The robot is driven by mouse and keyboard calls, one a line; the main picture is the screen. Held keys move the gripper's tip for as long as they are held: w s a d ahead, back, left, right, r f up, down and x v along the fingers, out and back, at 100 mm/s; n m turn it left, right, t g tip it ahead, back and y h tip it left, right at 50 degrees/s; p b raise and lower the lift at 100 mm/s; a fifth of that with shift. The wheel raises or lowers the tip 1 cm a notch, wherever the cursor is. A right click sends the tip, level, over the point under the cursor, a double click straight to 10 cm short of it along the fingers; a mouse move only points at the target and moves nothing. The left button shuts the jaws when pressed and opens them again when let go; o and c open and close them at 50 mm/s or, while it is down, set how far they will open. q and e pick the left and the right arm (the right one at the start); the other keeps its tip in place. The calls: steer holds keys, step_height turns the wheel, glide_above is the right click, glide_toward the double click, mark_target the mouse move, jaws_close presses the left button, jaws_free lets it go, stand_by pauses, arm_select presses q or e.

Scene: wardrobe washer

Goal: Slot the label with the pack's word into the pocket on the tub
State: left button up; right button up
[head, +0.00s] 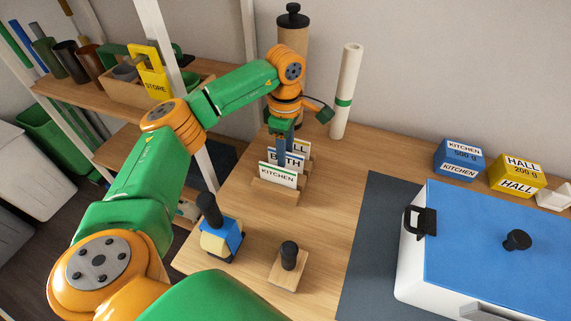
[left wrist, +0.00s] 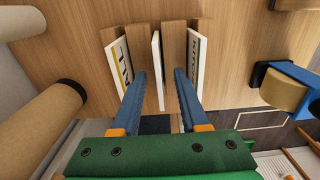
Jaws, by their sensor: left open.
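A wooden rack (head: 283,194) on the table holds three upright labels: KITCHEN (head: 277,175) in front, BATH (head: 287,160) in the middle, and one ending in "LL" (head: 301,147) behind. My left gripper (head: 284,150) is above the rack, pointing down. In the left wrist view my left gripper (left wrist: 160,76) is open, its blue fingers on either side of the middle label (left wrist: 157,70), with gaps visible. A blue KITCHEN pack (head: 459,159) and a yellow HALL pack (head: 517,176) stand at the back right. The white tub (head: 410,265) has a blue lid (head: 470,235). Its pocket is not clearly visible. My right gripper is out of view.
A paper roll (head: 346,92) and a tall brown canister (head: 292,45) stand behind the rack. A blue-and-yellow block with a black knob (head: 221,240) and a knobbed wooden block (head: 289,265) stand in front. A dark mat (head: 375,220) lies beside the tub.

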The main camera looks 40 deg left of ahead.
arm_select(q)
jaws_close()
step_height(320, 180, up, 4)
steer(key=p, duration=0.4)
steer(key=shift+r, duration=0.15)
